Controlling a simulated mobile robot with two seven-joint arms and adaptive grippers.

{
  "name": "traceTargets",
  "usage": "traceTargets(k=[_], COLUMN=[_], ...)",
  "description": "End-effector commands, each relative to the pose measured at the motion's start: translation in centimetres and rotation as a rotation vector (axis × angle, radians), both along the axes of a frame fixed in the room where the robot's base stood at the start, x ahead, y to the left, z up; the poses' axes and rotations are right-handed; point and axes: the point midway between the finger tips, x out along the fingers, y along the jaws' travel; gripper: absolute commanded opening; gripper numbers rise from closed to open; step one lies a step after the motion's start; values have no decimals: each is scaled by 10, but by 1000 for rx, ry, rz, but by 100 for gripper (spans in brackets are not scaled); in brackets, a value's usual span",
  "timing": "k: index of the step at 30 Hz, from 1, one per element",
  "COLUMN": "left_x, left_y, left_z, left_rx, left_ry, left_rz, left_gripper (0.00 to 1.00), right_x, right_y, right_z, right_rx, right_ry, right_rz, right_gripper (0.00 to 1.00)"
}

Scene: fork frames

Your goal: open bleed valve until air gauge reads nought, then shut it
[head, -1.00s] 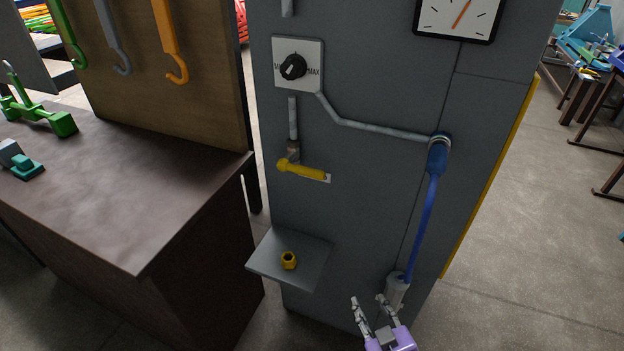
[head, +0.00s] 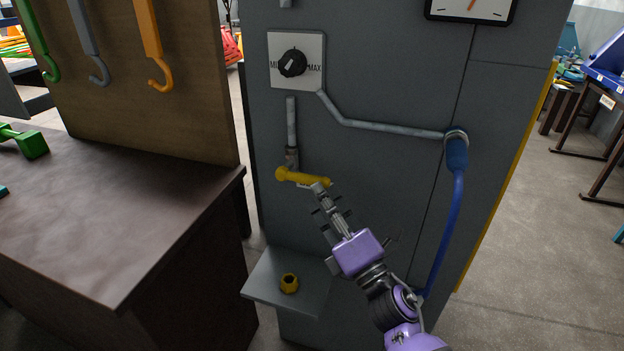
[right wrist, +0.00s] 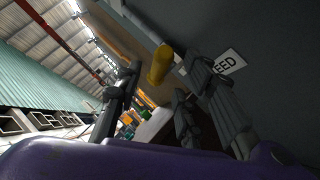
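The bleed valve's yellow handle (head: 304,178) lies nearly level, sloping slightly down to the right, below a grey pipe on the cabinet. It also shows in the right wrist view (right wrist: 160,64). My right gripper (head: 318,189) is at the handle's right end. In the right wrist view its fingers (right wrist: 163,80) stand apart, with the handle's end between or just beyond them and gaps visible. A label ending in "EED" (right wrist: 228,63) is beside it. The air gauge (head: 468,8) is cut off by the top edge; its orange needle shows only partly, so the reading is hidden. My left gripper is out of view.
A MIN–MAX knob (head: 293,63) sits above the valve. A blue hose (head: 455,215) hangs right of my right arm. A small shelf (head: 262,284) with a yellow nut (head: 289,283) juts out below. A dark bench (head: 110,220) stands at left.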

Motion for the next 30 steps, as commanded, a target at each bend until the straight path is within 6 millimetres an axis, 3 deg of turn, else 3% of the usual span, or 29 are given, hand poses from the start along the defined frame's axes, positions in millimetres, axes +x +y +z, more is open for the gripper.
traceTargets(k=[9, 20, 28, 30], left_x=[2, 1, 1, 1], left_y=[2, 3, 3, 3], left_z=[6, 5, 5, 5], left_rx=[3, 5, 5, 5], left_ry=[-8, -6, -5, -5], left_rz=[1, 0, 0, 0], left_gripper=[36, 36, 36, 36], right_x=[36, 42, 42, 42], right_y=[23, 26, 26, 26], right_z=[19, 21, 21, 21], right_rx=[3, 3, 4, 5], right_ry=[0, 3, 4, 3], right_rz=[1, -1, 0, 0], right_gripper=[36, 36, 3, 0])
